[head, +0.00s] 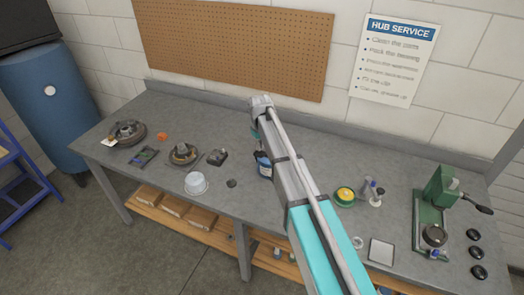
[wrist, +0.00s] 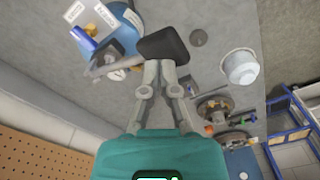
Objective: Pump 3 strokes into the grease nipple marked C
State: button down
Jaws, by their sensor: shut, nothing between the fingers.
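No nipple or letter C can be made out. A hub-like part on a round base (head: 127,133) sits at the bench's far left with a white tag (head: 108,142); a second round part (head: 183,153) is right of it. Both show small at lower right in the wrist view, the nearer one there being a round part (wrist: 212,108).
A labelled blue container (head: 263,165) stands partly behind my arm. A white tub (head: 196,184) stands near the front edge. A yellow-green tin (head: 345,195) and green press (head: 438,205) are at right. The pegboard (head: 235,45) backs the bench (head: 120,170).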

aim_at(259, 153)
jog(key=shift+f+b, duration=0.45)
jog(key=shift+f, duration=0.15)
jog(key=shift+r, duration=0.1)
jog(key=shift+s+a+f+b, duration=0.1)
jog(key=shift+s+f+b, duration=0.1)
jog(key=shift+f+b, duration=0.4)
jog(key=shift+s+f+b, duration=0.2)
jog(key=shift+f+b, duration=0.25)
jog(key=shift+f, duration=0.25)
jog(key=shift+s+a+f+b, duration=0.1)
jog(key=shift+s+f+b, duration=0.1)
jog(key=shift+f+b, duration=0.9)
jog(key=shift+r, duration=0.1)
